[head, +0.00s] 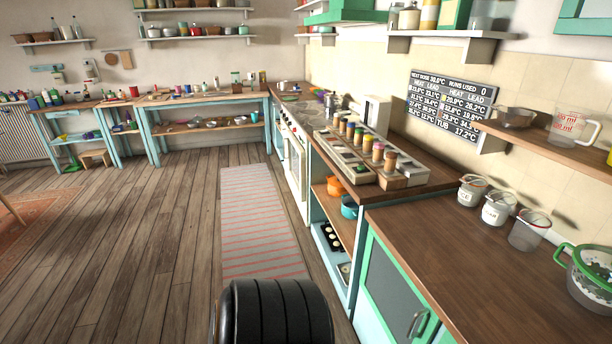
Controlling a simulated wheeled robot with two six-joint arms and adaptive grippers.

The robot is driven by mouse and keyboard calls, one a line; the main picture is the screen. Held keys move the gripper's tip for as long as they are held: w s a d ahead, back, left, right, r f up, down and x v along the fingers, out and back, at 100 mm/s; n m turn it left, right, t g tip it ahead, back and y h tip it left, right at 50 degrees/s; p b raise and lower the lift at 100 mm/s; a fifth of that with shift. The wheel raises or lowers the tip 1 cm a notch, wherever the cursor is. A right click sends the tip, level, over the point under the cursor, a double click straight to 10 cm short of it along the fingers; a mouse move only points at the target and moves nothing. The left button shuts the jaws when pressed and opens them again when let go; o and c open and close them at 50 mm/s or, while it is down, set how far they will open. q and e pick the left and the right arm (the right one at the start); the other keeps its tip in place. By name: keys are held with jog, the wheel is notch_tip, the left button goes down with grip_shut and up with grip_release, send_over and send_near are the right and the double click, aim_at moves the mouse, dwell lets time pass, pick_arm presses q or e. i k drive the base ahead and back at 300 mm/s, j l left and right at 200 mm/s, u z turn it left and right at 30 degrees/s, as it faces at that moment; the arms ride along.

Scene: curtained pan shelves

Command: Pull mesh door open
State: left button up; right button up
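A green-framed door with a dark grey panel (392,287) is in the lower cabinet at the bottom right of the head view. I take it for the mesh door; the mesh itself is too fine to make out. It looks shut, flush with the cabinet front. A metal handle (418,324) sits near its right edge. The lower part of the door is cut off by the picture's bottom edge. Neither of my grippers is in view.
The wooden counter (440,235) above the door holds several canisters and a green-rimmed pot (590,275). Left of the door is an open shelf with an orange pot (336,187) and a blue pot (349,207).

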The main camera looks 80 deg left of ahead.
aim_at(397, 303)
jog(key=j+u, duration=0.1)
jog(key=u, duration=1.45)
